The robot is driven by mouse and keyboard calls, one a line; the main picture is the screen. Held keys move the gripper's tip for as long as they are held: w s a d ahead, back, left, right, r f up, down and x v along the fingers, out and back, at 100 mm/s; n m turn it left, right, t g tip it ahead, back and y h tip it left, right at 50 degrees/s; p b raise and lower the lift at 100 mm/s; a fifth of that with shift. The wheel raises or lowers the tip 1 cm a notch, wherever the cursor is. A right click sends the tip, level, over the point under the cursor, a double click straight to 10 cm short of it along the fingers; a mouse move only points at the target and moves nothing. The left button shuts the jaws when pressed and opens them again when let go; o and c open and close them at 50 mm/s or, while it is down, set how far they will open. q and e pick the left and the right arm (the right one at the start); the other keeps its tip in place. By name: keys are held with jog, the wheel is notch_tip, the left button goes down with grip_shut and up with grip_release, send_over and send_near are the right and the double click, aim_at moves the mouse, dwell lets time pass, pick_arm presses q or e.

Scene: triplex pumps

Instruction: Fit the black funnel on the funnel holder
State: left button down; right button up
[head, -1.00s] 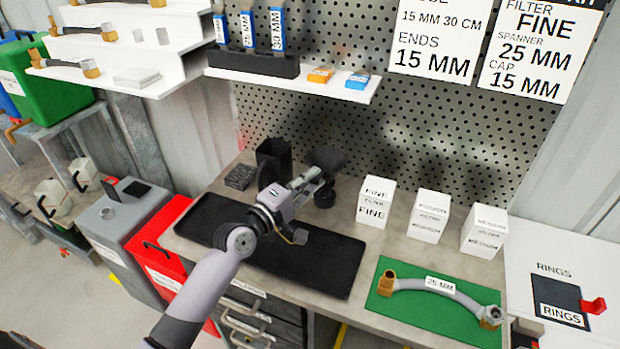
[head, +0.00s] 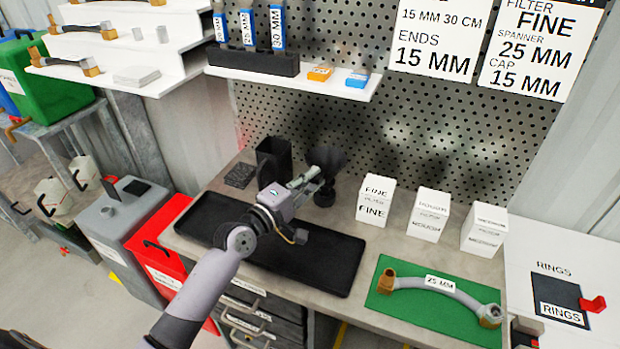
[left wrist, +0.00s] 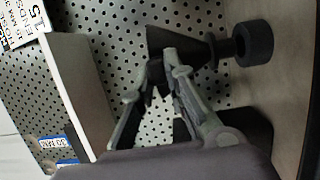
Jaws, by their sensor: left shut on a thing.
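The black funnel (head: 325,158) is above the back of the workbench, wide end up. My left gripper (head: 318,178) is shut on it from the left. In the left wrist view the dark cone of the funnel (left wrist: 175,43) shows at the fingertips (left wrist: 164,75), its narrow end towards a black round piece. This black round piece (head: 324,196) is directly below the funnel in the head view and also shows in the left wrist view (left wrist: 254,43). I cannot tell whether it is the funnel holder's base, or whether the funnel is seated. My right gripper is not in view.
A black open box (head: 272,158) stands left of the funnel. A black tray (head: 330,262) lies in front. White filter boxes (head: 375,202) stand to the right, and a green mat (head: 400,305) holds a hose (head: 440,284). A shelf (head: 340,84) hangs above.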

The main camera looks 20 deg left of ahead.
pick_arm(q)
jog(key=shift+f+b, duration=1.45)
jog(key=shift+f, duration=0.4)
jog(key=c, duration=1.5)
grip_release()
jog(key=shift+c, duration=0.2)
jog(key=v, duration=1.2)
